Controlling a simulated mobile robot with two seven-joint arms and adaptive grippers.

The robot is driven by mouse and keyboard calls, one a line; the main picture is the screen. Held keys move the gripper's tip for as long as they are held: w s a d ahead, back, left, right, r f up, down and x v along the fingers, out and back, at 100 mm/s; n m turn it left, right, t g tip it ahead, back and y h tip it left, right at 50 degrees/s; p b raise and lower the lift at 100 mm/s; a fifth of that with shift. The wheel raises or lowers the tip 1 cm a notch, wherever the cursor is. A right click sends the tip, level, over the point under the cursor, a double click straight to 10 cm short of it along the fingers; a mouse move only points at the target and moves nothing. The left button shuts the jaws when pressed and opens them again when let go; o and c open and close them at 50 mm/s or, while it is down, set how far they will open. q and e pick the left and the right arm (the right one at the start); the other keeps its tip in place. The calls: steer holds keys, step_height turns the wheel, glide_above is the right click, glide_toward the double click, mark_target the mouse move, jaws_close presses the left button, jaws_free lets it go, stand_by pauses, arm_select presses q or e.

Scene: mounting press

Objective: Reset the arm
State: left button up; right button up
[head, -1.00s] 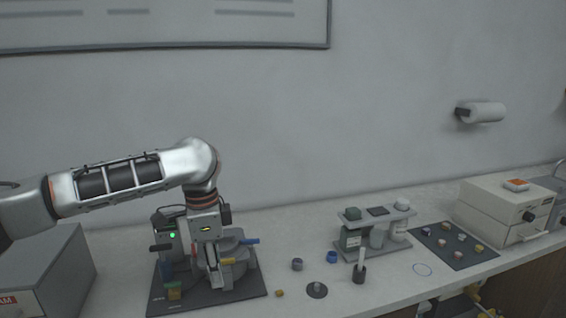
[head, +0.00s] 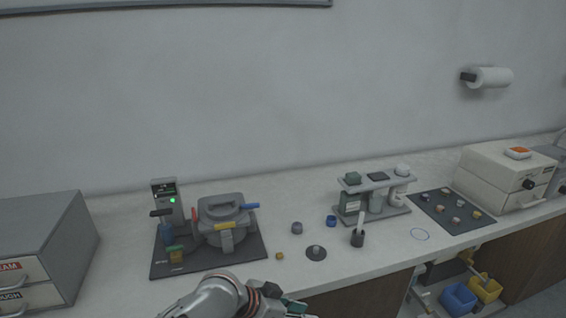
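My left arm comes in at the bottom of the head view, low in front of the bench edge. My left gripper (head: 292,306) is only partly in view at the bottom edge, and its fingers cannot be made out. The mounting press (head: 226,222) stands on a dark mat (head: 207,265) at the left of the bench, apart from my arm. It has a round grey body, a blue handle, a yellow part and a red part. My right gripper is out of view.
A grey drawer unit (head: 45,245) stands at far left. Small cups, a round dark disc (head: 316,253) and a bottle rack (head: 374,194) are along the bench. A dark mat with small pieces (head: 452,212) and a cream box (head: 503,176) are at right. Bins (head: 458,298) sit below.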

arm_select(q)
steer(key=s+a+f+n+t+y, duration=0.2)
steer(key=s+a+f, duration=0.3)
steer(key=a, duration=0.4)
steer(key=s+a+f+n+t+y, duration=0.2)
steer(key=s+a+f, duration=0.4)
steer(key=a, duration=0.3)
steer(key=s+a+f+n+t+y, duration=0.2)
steer(key=s+a+f, duration=0.4)
steer(key=a, duration=0.3)
steer(key=shift+s+n+t+y, duration=0.4)
steer(key=shift+s+n+y, duration=0.1)
steer(key=shift+s+n, duration=0.1)
steer(key=shift+w, duration=0.1)
